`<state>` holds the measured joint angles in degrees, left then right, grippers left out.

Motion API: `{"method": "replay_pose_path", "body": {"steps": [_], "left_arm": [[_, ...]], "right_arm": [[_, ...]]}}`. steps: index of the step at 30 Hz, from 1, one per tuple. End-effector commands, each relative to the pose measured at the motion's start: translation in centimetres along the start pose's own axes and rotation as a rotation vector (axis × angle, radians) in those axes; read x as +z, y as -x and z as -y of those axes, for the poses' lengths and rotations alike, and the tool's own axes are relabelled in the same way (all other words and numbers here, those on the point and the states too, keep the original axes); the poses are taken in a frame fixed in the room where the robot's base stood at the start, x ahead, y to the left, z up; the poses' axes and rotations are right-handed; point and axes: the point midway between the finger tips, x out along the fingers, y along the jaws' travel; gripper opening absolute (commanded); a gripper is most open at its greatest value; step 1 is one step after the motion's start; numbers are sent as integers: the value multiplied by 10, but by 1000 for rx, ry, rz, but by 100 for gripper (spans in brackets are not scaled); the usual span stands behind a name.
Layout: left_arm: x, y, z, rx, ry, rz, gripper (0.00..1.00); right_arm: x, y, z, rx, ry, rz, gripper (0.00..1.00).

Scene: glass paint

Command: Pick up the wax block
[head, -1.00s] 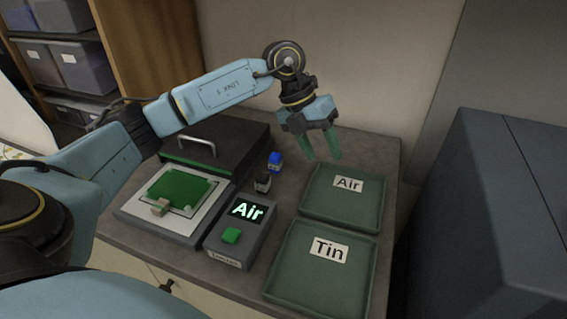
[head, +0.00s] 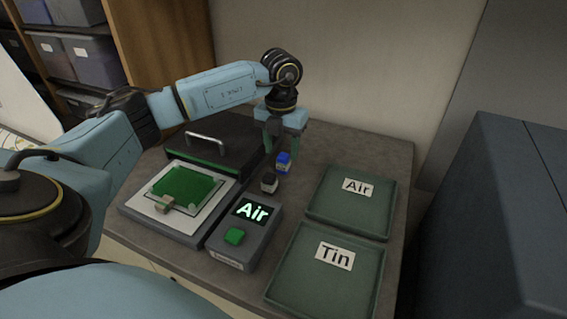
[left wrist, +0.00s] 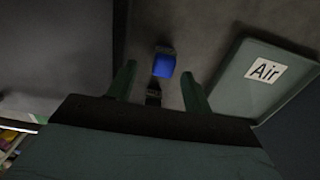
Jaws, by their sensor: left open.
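A small tan block (head: 165,204), which may be the wax block, lies at the front edge of the green panel (head: 185,184) on the left. A small blue block-like item (head: 283,162) with a pale label stands at the back of the counter, and a dark one (head: 269,183) stands just in front of it. My left gripper (head: 281,148) is open above and around the blue item's area. In the left wrist view the blue item (left wrist: 163,66) shows between the open fingers, with the dark item (left wrist: 153,95) nearer the palm. My right gripper is not in view.
A dark box with a metal handle (head: 206,140) stands behind the green panel. A grey device (head: 240,243) has a screen reading "Air" and a green button. Green trays labelled Air (head: 322,212) and Tin (head: 310,287) lie to the right.

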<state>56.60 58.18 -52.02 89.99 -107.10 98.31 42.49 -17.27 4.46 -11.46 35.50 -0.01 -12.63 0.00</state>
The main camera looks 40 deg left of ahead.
Motion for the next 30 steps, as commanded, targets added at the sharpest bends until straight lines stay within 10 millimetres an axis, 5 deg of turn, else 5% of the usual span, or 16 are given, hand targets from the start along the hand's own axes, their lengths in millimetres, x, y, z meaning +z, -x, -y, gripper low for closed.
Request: {"method": "replay_pose_path", "body": {"steps": [9,18,30], "left_arm": [[3,-44,4,1,0,-3,51],[3,-48,4,0,-1,0,51],[3,-48,4,0,-1,0,2]], "right_arm": [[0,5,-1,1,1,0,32],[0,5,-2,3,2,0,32],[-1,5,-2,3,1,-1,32]]}}
